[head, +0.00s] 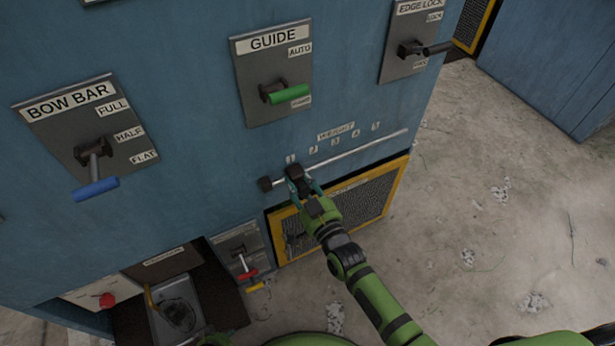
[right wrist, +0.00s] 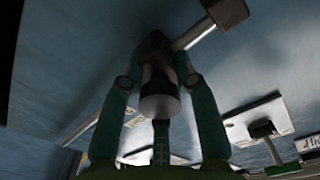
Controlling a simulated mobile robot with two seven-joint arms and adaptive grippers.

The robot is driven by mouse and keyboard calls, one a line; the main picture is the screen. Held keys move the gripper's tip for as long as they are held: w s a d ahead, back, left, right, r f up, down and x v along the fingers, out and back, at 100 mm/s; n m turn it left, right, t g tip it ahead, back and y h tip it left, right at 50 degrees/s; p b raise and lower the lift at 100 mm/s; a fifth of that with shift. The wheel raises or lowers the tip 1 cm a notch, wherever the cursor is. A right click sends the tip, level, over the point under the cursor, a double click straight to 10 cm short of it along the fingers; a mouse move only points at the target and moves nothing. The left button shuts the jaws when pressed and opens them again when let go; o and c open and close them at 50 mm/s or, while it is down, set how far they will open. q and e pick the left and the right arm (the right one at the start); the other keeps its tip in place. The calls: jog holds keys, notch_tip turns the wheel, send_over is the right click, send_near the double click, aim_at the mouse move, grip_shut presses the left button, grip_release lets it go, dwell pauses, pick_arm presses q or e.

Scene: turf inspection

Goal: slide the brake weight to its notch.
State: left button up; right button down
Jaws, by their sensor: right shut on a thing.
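The brake weight (head: 295,172) is a dark block on a thin pale rod (head: 365,148) along the blue cabinet. It sits near the rod's left end, under the scale's mark 1. A WEIGHT label (head: 336,131) with numbered marks stands above the rod. My right gripper (head: 304,187) is shut on the weight. In the right wrist view, the teal fingers stand on both sides of the weight's dark round knob (right wrist: 160,100). The rod's dark end block (right wrist: 228,12) shows there too. My left gripper cannot be made out.
A yellow-framed mesh panel (head: 402,182) lies just below the rod. Lever plates BOW BAR (head: 85,130), GUIDE (head: 273,70) and EDGE LOCK (head: 412,40) stand above it. Small red and yellow levers (head: 247,274) are at lower left. Concrete floor (head: 480,230) is open on the right.

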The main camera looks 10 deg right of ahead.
jog(key=shift+s+a, duration=0.1)
jog(key=shift+a, duration=0.15)
jog(key=c, duration=0.9)
grip_release()
jog(key=shift+a, duration=0.1)
jog(key=shift+c, duration=0.2)
jog(key=shift+s+d, duration=0.3)
jog(key=shift+s, duration=0.2)
jog(key=v, duration=1.1)
jog(key=shift+a, duration=0.1)
